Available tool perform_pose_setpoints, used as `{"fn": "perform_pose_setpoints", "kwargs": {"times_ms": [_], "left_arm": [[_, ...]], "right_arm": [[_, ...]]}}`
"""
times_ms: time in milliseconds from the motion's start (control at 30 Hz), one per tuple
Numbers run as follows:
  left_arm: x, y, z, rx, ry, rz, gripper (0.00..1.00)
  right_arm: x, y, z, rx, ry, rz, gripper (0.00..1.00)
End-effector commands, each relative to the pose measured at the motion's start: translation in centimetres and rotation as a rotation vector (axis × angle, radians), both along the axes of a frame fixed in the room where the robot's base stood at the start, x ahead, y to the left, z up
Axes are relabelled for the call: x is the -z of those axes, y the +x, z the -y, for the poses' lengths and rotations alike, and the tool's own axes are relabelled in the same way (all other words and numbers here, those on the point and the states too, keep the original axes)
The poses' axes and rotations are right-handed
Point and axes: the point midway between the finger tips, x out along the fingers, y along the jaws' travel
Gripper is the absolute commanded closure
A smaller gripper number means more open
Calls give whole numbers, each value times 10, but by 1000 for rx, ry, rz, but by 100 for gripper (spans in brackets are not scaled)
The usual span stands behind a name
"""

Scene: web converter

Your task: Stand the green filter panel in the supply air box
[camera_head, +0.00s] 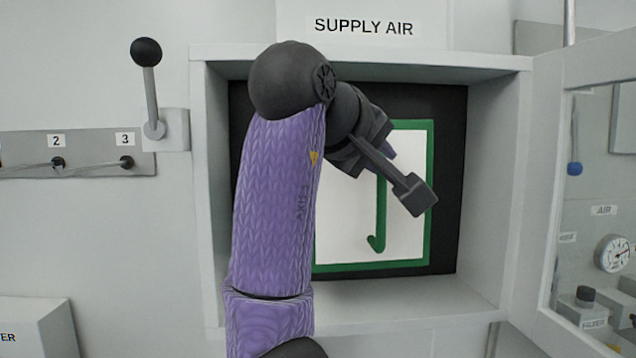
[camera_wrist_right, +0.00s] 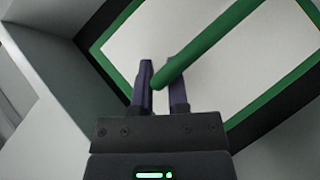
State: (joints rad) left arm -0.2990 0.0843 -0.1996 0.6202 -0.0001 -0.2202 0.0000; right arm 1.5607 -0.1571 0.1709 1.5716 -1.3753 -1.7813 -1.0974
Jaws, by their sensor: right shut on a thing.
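The filter panel (camera_head: 405,235) is white with a green frame and a green bar handle (camera_head: 379,215) on its face. It is upright within the open supply air box (camera_head: 495,200), in front of the box's dark back. I cannot tell whether its lower edge touches the box floor. My right gripper (camera_head: 386,156) is at the handle, partly hidden by my arm. In the right wrist view, the fingers (camera_wrist_right: 160,82) are shut on the green handle (camera_wrist_right: 215,38), with the panel (camera_wrist_right: 245,62) behind. My left gripper is not in view.
A black-knobbed lever (camera_head: 148,90) and a rail with numbered pegs (camera_head: 90,150) are left of the box. An open door with a clear pane (camera_head: 580,110) stands at right, showing a gauge (camera_head: 613,253). A white box (camera_head: 35,325) is at lower left.

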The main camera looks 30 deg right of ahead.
Motion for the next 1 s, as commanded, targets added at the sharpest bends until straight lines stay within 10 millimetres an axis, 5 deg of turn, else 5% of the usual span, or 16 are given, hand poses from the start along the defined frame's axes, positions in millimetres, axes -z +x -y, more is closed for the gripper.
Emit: {"fn": "perform_pose_setpoints", "kwargs": {"times_ms": [267, 633, 900, 933, 1000], "left_arm": [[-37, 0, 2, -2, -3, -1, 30], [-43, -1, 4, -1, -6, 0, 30], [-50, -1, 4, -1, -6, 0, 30], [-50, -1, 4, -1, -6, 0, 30], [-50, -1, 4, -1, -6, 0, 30]], "right_arm": [[-2, 51, 28, 0, 1, -3, 100], [62, 49, 26, -1, -1, -2, 100], [71, 52, 29, 1, -1, 1, 100], [71, 52, 29, 1, -1, 1, 79], [71, 52, 29, 0, -1, 0, 64]]}}
